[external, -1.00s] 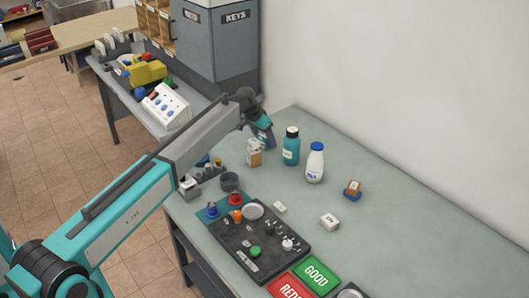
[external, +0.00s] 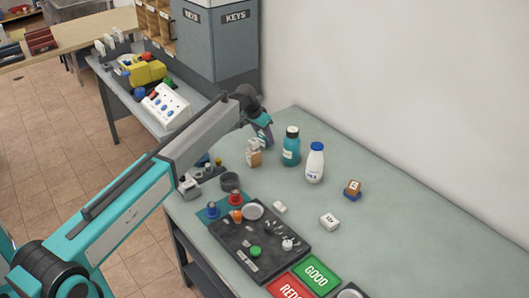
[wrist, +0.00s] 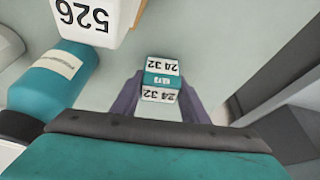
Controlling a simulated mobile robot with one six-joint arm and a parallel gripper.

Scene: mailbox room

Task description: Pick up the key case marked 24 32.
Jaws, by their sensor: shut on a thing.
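The key case marked 24 32 (wrist: 161,79) is a small white block with a teal band, its number upside down in the wrist view. My gripper (wrist: 160,92) has one dark finger on each side of the case and is shut on it. In the external view my gripper (external: 263,133) is over the far left part of the table, beside the teal bottle (external: 291,148). The case cannot be made out there. Whether it is clear of the table cannot be told.
A white block marked 526 (wrist: 92,18) is close to the camera, near the teal bottle. A white bottle (external: 314,163), a brown block on a blue one (external: 353,188) and a white block (external: 329,221) stand to the right. A dark tray (external: 262,243) lies in front.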

